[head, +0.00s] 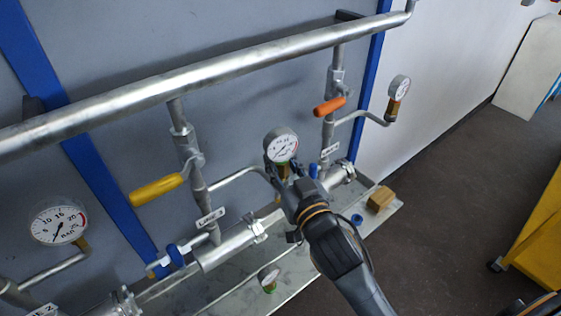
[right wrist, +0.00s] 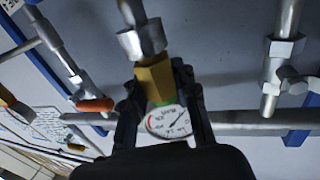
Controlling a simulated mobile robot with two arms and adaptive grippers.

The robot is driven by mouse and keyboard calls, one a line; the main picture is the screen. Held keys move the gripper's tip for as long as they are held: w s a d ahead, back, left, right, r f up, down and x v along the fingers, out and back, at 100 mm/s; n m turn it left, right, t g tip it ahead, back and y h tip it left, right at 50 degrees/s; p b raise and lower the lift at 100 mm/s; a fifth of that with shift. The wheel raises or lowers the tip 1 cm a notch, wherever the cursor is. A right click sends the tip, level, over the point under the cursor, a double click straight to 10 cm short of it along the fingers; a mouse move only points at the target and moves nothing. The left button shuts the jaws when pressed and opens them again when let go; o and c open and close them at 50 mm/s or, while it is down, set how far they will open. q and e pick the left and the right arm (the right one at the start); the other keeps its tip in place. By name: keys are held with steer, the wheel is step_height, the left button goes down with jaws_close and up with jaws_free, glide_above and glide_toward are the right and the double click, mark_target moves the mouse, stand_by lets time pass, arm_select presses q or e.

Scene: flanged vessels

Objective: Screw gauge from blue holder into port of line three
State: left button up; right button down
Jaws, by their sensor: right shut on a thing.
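The gauge (head: 281,146), with a round white dial, is held upright by my right gripper (head: 290,178), which is shut on it just below the dial. In the right wrist view the gauge (right wrist: 168,122) sits between the two fingers (right wrist: 160,110). Its brass hex fitting (right wrist: 155,80) lines up with the steel nut (right wrist: 143,40) and appears to meet it. I cannot tell how far it is threaded. The bent port pipe of line three (head: 237,175) leads to this spot. A small blue holder (head: 357,219) on the tray looks empty. My left gripper is out of view.
Line three has a yellow valve handle (head: 157,190). A neighbouring line has an orange handle (head: 329,107) and its own gauge (head: 399,88). A wooden block (head: 380,198) lies at the tray's right end.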

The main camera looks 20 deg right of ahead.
mark_target(284, 168)
steer(key=c, duration=1.1)
jaws_free()
steer(key=shift+r, duration=0.15)
steer(key=shift+o, duration=0.7)
steer(key=shift+s+d, duration=0.2)
steer(key=shift+s, duration=1.7)
steer(key=shift+s+d, duration=0.15)
steer(key=shift+s, duration=1.7)
steer(key=shift+c, duration=0.2)
